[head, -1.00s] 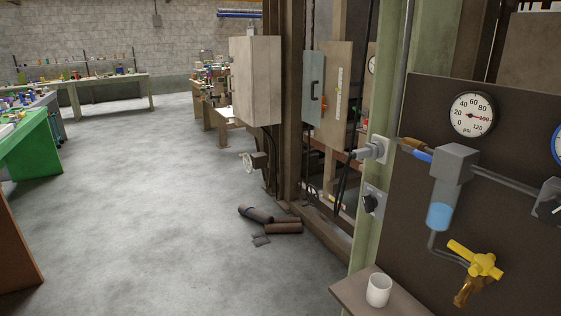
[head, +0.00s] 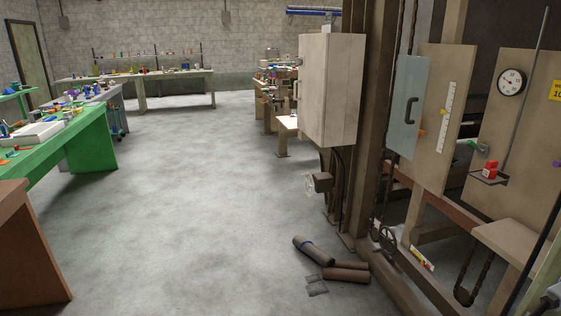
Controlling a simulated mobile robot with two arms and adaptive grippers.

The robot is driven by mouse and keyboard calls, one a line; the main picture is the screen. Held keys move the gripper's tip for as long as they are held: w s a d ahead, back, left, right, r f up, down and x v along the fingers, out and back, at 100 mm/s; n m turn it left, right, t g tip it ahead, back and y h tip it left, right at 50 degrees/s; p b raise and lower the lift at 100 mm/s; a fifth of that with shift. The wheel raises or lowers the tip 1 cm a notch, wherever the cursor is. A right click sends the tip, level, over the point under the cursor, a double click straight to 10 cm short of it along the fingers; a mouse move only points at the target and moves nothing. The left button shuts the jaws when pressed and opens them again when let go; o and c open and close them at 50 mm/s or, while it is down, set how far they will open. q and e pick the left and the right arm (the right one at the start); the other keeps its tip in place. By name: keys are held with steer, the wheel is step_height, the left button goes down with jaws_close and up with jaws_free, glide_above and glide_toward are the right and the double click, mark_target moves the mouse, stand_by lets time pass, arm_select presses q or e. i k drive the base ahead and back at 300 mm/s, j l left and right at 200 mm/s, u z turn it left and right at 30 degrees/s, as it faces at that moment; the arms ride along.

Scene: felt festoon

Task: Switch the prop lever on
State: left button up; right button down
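I cannot single out the prop lever with certainty in the head view. A small green handle-like part (head: 480,148) sticks out by the tan boards on the right. A black handle (head: 411,111) is on a grey-blue panel (head: 402,135) beside the tan post. A small red object (head: 490,170) sits on a little dark shelf under a thin rod. Neither of my grippers is in view.
A beige cabinet (head: 331,90) hangs on the post. Dark rolled pieces (head: 345,275) lie on the floor at its foot. A green table (head: 75,140) and a brown one (head: 30,250) stand left. The grey floor (head: 200,210) between is open.

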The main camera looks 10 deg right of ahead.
mark_target(472, 143)
steer(key=i+l+z, duration=0.1)
steer(key=i+z, duration=0.25)
steer(key=i, duration=0.25)
steer(key=i+j+z, duration=0.1)
steer(key=i+z, duration=0.2)
steer(key=i, duration=0.25)
steer(key=i+j+z, duration=0.2)
steer(key=i+z, duration=0.15)
steer(key=i, duration=0.2)
steer(key=i+l, duration=0.15)
steer(key=i, duration=0.45)
steer(key=i+l+z, duration=0.1)
steer(key=i, duration=0.45)
steer(key=l, duration=0.1)
